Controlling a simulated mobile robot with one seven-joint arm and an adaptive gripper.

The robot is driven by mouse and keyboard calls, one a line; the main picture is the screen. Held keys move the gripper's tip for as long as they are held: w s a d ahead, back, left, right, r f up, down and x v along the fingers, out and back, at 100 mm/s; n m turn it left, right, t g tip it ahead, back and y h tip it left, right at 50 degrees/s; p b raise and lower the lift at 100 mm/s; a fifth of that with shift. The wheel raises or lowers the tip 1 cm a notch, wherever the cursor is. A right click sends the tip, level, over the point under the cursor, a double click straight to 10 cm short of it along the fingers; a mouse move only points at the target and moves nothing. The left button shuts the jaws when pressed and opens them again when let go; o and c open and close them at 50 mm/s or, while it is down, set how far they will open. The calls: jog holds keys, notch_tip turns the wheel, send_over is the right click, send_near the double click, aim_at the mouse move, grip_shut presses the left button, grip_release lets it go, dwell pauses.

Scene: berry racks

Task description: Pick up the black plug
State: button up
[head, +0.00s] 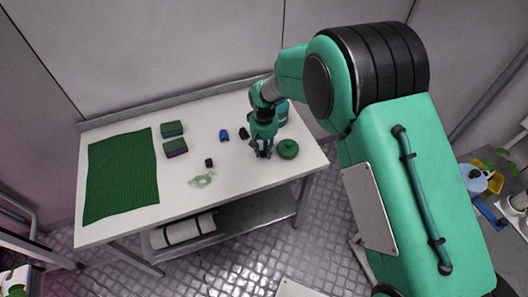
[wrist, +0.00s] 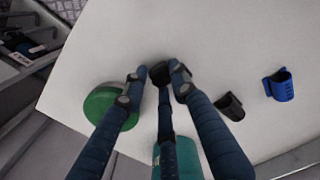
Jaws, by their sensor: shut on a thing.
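My gripper (head: 263,153) is at the right part of the white table, its fingers pointing down beside a round green lid. In the wrist view my gripper (wrist: 160,76) has its fingertips closed around a black piece, the black plug (wrist: 160,78). The fingers hide part of the plug, and its full shape cannot be told. In the head view the plug is hidden by the fingers. Whether it touches the table cannot be told.
The green lid (head: 288,149) is right beside my gripper, a teal container (head: 282,112) behind it. A black holder (wrist: 230,107) and blue holder (wrist: 280,85) lie nearby. A black cube (head: 209,162), sponges (head: 172,129) and a green mat (head: 122,175) are farther left.

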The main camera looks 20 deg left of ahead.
aim_at(264, 152)
jog(key=shift+r, duration=0.5)
notch_tip(264, 152, up, 3)
jog(key=shift+f+p, duration=0.1)
jog(key=shift+p, duration=0.5)
jog(key=s+d+r+p, duration=0.1)
jog(key=s+d+p, duration=0.1)
jog(key=s+d, duration=0.8)
jog(key=shift+s, duration=1.15)
jog(key=shift+d+r, duration=0.1)
jog(key=shift+d, duration=0.05)
